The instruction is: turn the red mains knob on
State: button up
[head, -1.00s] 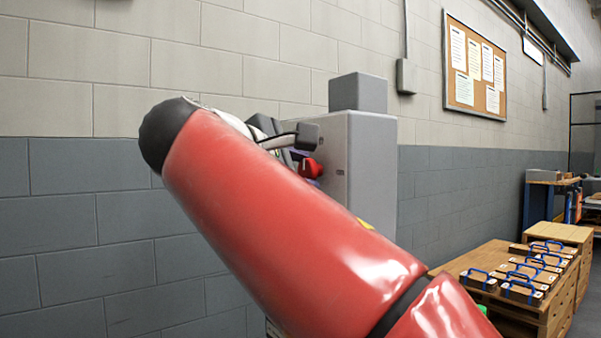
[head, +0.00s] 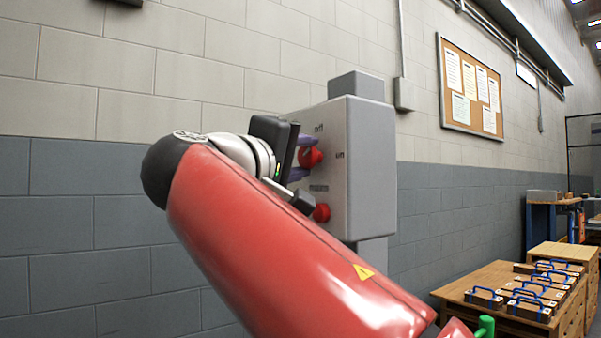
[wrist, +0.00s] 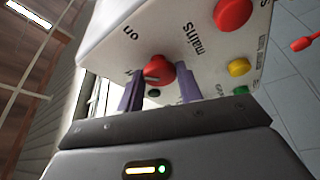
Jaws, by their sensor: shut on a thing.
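The red mains knob (head: 313,156) sits on the front of a grey control box (head: 372,170), with "off" printed above it and "on" to its right. In the wrist view the same knob (wrist: 160,70) lies between my two purple fingers, near the "mains" and "on" labels. My gripper (wrist: 158,84) is shut on the knob, one finger on each side. In the head view my gripper (head: 301,158) reaches the box from the left and hides part of the knob. I cannot clearly tell which label the knob points to.
A second red control (head: 321,212) is lower on the box; it also shows as a large red button (wrist: 233,12) in the wrist view. Yellow (wrist: 239,68) and green (wrist: 240,90) buttons are close by.

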jog(key=m+b, duration=0.1)
jog(key=m, duration=0.1)
jog(key=m+h+b, duration=0.1)
jog(key=m, duration=0.1)
jog(key=shift+w+f+h, duration=0.1)
jog(key=shift+f+h, duration=0.2)
jog(key=shift+f, duration=0.05)
jog(key=shift+m+h+b, duration=0.75)
jog(key=shift+m+h, duration=0.25)
jog(key=shift+m, duration=1)
jog(key=shift+r, duration=0.1)
jog(key=o, duration=1)
jog(key=shift+b+v, duration=0.3)
jog(key=shift+v, duration=3.65)
jog(key=shift+r, duration=0.1)
